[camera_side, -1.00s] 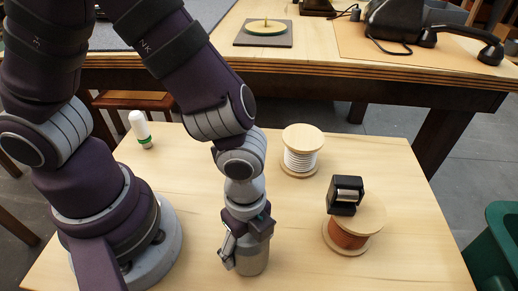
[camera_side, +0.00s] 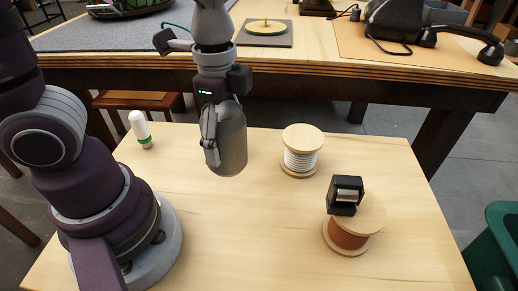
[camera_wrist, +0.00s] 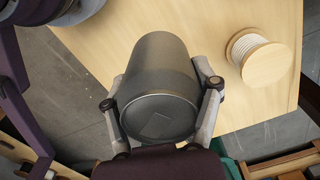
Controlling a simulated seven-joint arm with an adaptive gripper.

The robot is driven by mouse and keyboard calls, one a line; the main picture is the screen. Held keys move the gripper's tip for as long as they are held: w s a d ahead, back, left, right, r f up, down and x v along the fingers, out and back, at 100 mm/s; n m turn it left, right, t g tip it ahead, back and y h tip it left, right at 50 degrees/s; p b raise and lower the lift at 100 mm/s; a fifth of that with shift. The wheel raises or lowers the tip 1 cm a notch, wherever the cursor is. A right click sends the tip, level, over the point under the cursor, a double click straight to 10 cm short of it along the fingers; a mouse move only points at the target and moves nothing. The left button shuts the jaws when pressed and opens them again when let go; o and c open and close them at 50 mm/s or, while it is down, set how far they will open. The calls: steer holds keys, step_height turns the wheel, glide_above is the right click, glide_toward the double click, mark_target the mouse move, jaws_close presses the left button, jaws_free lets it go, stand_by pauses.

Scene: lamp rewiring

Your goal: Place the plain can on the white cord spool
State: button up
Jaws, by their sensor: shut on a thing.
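The plain can (camera_side: 231,143) is a grey metal cylinder. My gripper (camera_side: 211,148) is shut on it and holds it upright, raised above the table, to the left of the white cord spool. In the wrist view the can (camera_wrist: 158,85) sits between the two fingers (camera_wrist: 160,105). The white cord spool (camera_side: 301,160) stands upright on the table with a bare wooden top disc. It also shows in the wrist view (camera_wrist: 246,48), to the right of the can.
A copper-coloured wire spool (camera_side: 348,234) stands at the front right, with a black block-shaped object (camera_side: 345,194) on top. The front middle of the light wooden table (camera_side: 240,240) is clear.

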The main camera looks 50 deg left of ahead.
steer(key=a+n, duration=0.3)
steer(key=a, duration=0.1)
glide_above(288, 135)
steer(key=shift+s+f, duration=0.1)
steer(key=shift+f, duration=1.95)
steer(key=shift+f, duration=0.15)
steer(key=o, duration=1.2)
steer(key=shift+o, duration=0.2)
